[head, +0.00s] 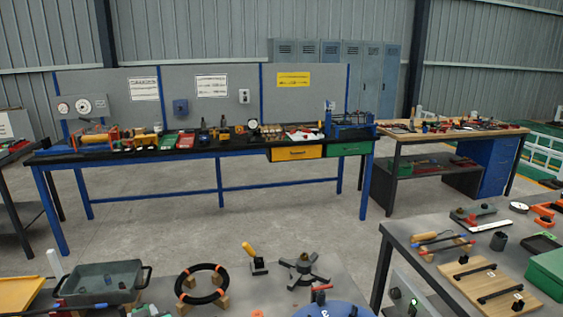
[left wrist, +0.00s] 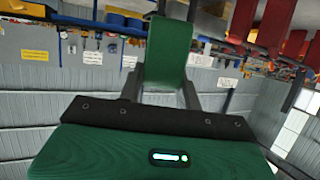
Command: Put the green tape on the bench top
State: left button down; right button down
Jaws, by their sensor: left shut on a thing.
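My left gripper (left wrist: 160,92) is shut on a plain green thing, which I take to be the green tape (left wrist: 166,50), in the left wrist view. Its flat green face stands out beyond the two dark fingers, and part of it is hidden by the gripper. Neither gripper shows in the head view. The head view shows several bench tops: a long black one on blue legs (head: 225,148), a wooden one (head: 455,132) at the right, and grey ones in front (head: 345,258). I cannot tell which one the task means.
The black bench top is crowded with tools and small parts. The near grey top carries a dark green tray (head: 97,284), a black ring on blocks (head: 203,290) and a yellow-handled tool (head: 254,258). A wooden board (head: 487,283) lies at the right. Open floor (head: 270,220) lies between the benches.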

pick_arm(q)
jog(key=s+d+f+m+t+h, duration=0.2)
jog(key=s+d+f+m+h, duration=0.2)
jog(key=s+d, duration=0.5)
jog(key=d+m+h, duration=0.1)
jog(key=m+h, duration=0.1)
jog(key=h, duration=0.1)
jog(key=shift+s+f+m+h, duration=0.15)
jog(key=shift+s+m+h, duration=0.2)
jog(key=shift+m+h, duration=0.05)
